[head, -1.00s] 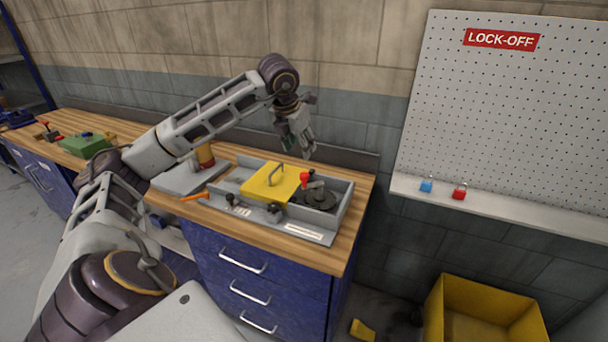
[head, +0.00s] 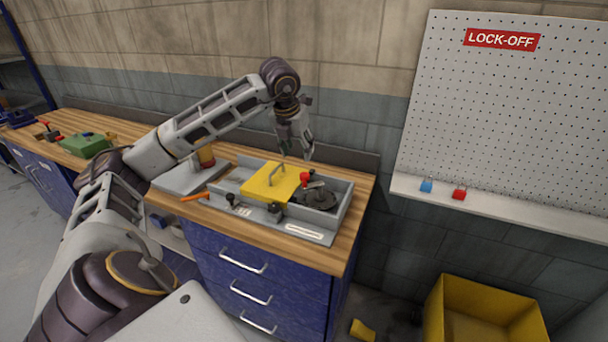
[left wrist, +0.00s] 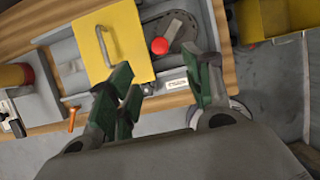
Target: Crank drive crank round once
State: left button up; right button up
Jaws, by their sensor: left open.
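The drive crank is a dark round disc (head: 316,196) with a red knob (head: 305,177), at the right end of a grey tray-like unit (head: 343,205) on the bench. In the left wrist view the red knob (left wrist: 159,46) and the dark disc (left wrist: 182,28) lie beyond the fingers. My left gripper (head: 297,158) is open and empty, pointing down above the unit near the knob. In the left wrist view its green-padded fingers (left wrist: 168,90) are spread apart, with nothing between them. My right gripper is not in view.
A yellow cover (head: 268,184) with a handle sits just left of the crank. Black knobs (head: 275,208) are on the unit's front edge. An orange-handled tool (head: 195,197) lies to the left. A yellow bin (head: 484,315) stands on the floor at right.

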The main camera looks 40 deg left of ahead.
aim_at(304, 175)
pick_arm(q)
jog(key=p+x, duration=0.1)
jog(key=x, duration=1.1)
jog(key=shift+w+a+f, duration=0.1)
jog(key=shift+w+f, duration=0.1)
jog(key=shift+f, duration=0.25)
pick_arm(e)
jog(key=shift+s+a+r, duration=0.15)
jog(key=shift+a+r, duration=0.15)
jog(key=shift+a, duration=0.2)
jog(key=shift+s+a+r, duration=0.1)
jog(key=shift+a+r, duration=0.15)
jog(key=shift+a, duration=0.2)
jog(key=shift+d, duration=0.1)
pick_arm(q)
jog(key=c, duration=1)
grip_shut()
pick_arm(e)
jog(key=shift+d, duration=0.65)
